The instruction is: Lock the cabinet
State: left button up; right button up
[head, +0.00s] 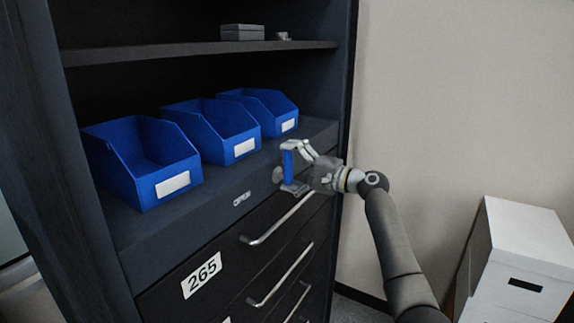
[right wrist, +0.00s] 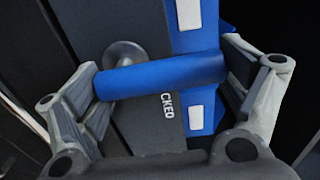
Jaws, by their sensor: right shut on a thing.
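The dark cabinet (head: 225,195) has a lock handle (head: 288,160) with a blue grip on a round metal hub (head: 277,174), on the ledge above the drawers. The word OPEN (head: 242,198) is printed left of it on the ledge. My right gripper (head: 289,168) is shut on the blue grip, one finger at each end. In the right wrist view the blue grip (right wrist: 160,75) spans between both fingers, with the metal hub (right wrist: 124,54) behind it. Lettering ending in CKED (right wrist: 167,105) shows beside it, partly covered. My left gripper is not in view.
Several blue bins (head: 225,132) stand on the ledge left of the handle. Drawers with metal bar handles (head: 280,217) and a 265 label (head: 202,274) lie below. White boxes (head: 520,262) stand at the right. A beige wall (head: 455,95) is beside the cabinet.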

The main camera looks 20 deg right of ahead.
dwell(0.5)
jog(key=o, duration=1.1)
jog(key=shift+d, duration=0.1)
jog(key=shift+o, duration=0.2)
jog(key=v, duration=1.2)
